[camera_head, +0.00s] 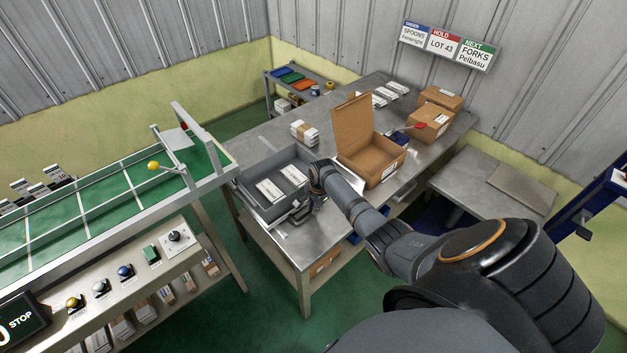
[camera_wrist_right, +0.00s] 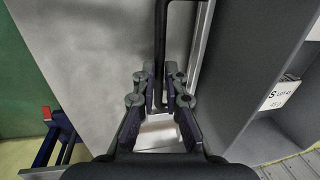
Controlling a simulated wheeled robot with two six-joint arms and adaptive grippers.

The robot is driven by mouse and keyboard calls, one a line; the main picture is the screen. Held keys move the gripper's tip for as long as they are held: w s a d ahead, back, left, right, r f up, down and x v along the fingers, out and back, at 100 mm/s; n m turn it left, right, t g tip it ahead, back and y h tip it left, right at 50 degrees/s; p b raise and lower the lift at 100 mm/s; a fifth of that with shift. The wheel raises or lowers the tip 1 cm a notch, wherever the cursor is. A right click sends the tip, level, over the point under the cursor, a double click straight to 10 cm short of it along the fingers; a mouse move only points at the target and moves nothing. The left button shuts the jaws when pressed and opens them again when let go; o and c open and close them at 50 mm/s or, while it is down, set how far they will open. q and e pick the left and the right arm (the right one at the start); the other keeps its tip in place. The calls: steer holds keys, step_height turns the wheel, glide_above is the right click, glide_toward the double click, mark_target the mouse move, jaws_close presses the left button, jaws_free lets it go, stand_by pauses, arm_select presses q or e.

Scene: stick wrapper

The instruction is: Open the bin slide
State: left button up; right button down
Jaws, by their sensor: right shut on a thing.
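The grey bin (camera_head: 290,165) stands on the metal table, with white packs lying inside it. My right gripper (camera_head: 300,212) is at the bin's near right side, low by the table top. In the right wrist view, a thin black bar handle (camera_wrist_right: 160,40) runs down between the fingers of my right gripper (camera_wrist_right: 160,88), which is shut on it. The bin's grey wall (camera_wrist_right: 232,65) is to the right of the handle there. My fingers and wrist hide part of the handle and slide. My left gripper is not in view.
An open cardboard box (camera_head: 368,165) stands right of the bin, close to my right forearm. Closed boxes (camera_head: 430,122) sit farther back. The green conveyor (camera_head: 110,195) is at left, across a gap. The table's front corner is bare.

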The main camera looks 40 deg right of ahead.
steer(key=c, duration=1.4)
jaws_free()
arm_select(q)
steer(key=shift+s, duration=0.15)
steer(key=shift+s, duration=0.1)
arm_select(e)
step_height(320, 180, up, 12)
steer(key=s, duration=0.2)
steer(key=shift+s+f, duration=0.1)
steer(key=shift+f, duration=0.05)
